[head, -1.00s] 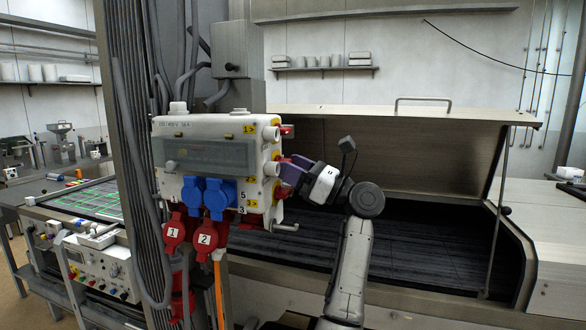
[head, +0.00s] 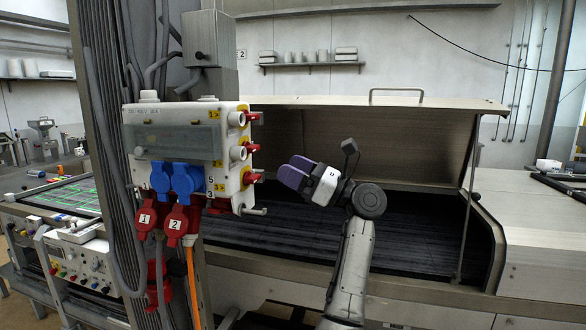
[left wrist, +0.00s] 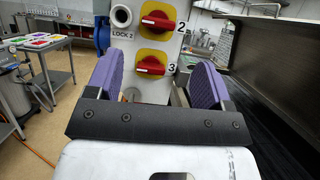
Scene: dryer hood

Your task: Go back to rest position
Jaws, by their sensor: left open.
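My left gripper (head: 297,172) is open and empty, with purple finger pads, in front of the open dryer hood in the head view. A gap separates it from the white electrical box (head: 192,180) on its left. In the left wrist view, the spread fingers (left wrist: 157,75) frame the box's side from a distance. Red rotary switches on yellow plates face them there, the upper switch (left wrist: 158,21) by number 2 and the lower switch (left wrist: 151,67) by number 3. My right gripper is not in view.
The dryer hood's lid (head: 375,104) stands raised over a dark bed (head: 420,235). Cables and a metal column stand left of the box. Blue sockets (head: 187,180) and red sockets (head: 178,226) jut from its front. Open space lies between box and gripper.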

